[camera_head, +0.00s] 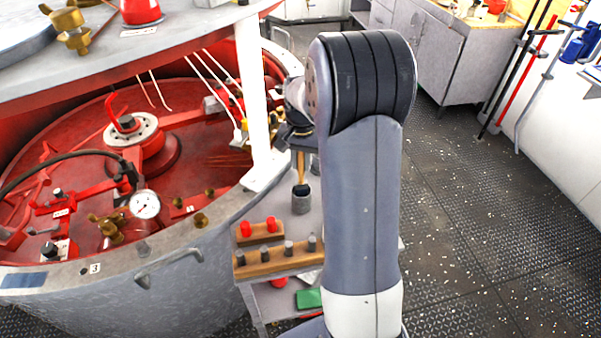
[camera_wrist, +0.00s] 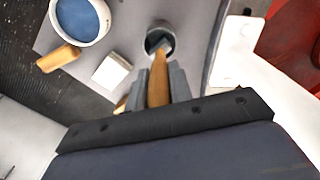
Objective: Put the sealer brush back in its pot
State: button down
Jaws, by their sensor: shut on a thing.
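The sealer brush has a wooden handle (camera_head: 300,165) and a dark head (camera_head: 301,189). My gripper (camera_wrist: 158,88) is shut on the handle, which shows between the fingers in the wrist view (camera_wrist: 157,90). In the head view my arm hides part of the gripper. The pot (camera_head: 302,204) is a small grey cylinder standing upright on the grey cart top. The brush head is at the pot's mouth, with the handle near upright above it. In the wrist view the pot's round dark opening (camera_wrist: 160,38) surrounds the brush's far end. I cannot tell how deep it sits.
A wooden rack with grey pegs (camera_head: 278,261) and a block with red knobs (camera_head: 258,232) stand nearer on the cart. The wrist view shows a blue-filled cup (camera_wrist: 82,18) and a white block (camera_wrist: 111,71). A red-floored tank (camera_head: 95,180) and white post (camera_head: 254,95) are close left.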

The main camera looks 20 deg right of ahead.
aim_at(301, 183)
jog(key=shift+f+p, duration=0.35)
jog(key=shift+f, duration=1.65)
jog(key=shift+f, duration=0.15)
jog(key=c, duration=1.3)
grip_release()
jog(key=shift+o, duration=0.2)
notch_tip(301, 183, up, 12)
jog(key=shift+r+b, duration=0.15)
jog(key=shift+b, duration=0.55)
